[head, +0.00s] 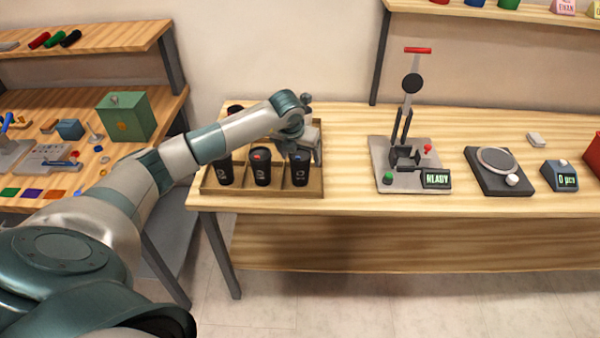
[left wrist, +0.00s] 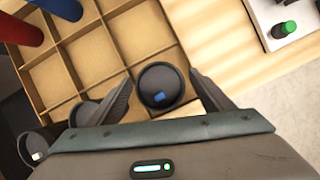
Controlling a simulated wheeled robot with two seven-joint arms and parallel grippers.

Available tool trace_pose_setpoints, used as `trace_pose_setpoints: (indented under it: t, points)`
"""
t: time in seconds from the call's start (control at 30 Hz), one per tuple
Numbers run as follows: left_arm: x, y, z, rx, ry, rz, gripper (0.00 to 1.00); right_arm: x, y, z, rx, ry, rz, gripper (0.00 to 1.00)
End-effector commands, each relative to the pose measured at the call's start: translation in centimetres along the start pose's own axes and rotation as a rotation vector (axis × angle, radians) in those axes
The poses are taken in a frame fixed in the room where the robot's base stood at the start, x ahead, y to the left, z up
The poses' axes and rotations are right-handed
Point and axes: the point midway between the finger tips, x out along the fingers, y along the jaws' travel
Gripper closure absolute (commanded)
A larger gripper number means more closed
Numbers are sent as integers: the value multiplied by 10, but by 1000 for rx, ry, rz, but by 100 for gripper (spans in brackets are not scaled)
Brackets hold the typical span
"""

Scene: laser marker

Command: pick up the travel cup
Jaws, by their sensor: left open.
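Several black travel cups stand upright in a wooden divided tray (head: 312,191): a left cup (head: 224,170), a middle cup (head: 261,170) with a red lid mark, and a right cup (head: 300,171). Another dark cup (head: 235,109) shows partly behind my arm. My left gripper (head: 300,146) is open, pointing down above the right cup. In the left wrist view, a black cup (left wrist: 160,86) with a blue lid mark lies between the open fingers (left wrist: 166,96), with no clear contact. Two more dark cups show at the lower left, one (left wrist: 36,147) with a white mark.
A grey press (head: 405,150) with a green button and display stands right of the tray, then a black scale (head: 497,168) and a small counter (head: 560,175). Red (left wrist: 20,28) and blue (left wrist: 62,8) cylinders show in the wrist view. The tray has empty compartments.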

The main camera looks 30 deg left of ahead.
Motion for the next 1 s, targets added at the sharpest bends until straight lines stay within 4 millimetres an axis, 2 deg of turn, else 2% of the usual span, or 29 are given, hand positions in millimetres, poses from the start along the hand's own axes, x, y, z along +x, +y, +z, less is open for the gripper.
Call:
trace_pose_setpoints:
  t: [0.1, 0.2, 0.23, 0.67, 0.9, 1.0]
  points:
    - [0, 0, 0, 0, 0, 0, 29, 0, -2, 2, -1, -3, -2, 69]
    - [0, 0, 0, 0, 0, 0, 52, 0, -5, 3, 0, -5, -5, 69]
    - [0, 0, 0, 0, 0, 0, 55, 0, -5, 4, 0, -5, -6, 69]
    - [-3, 0, 2, 0, -3, -1, 55, 2, -8, 6, 2, -8, -8, 69]
    - [-20, 0, 10, 1, -4, -1, 55, 13, -5, 9, 2, -12, -5, 69]
    - [-30, 0, 14, 1, -4, 0, 55, 16, -4, 2, 1, 9, -4, 69]
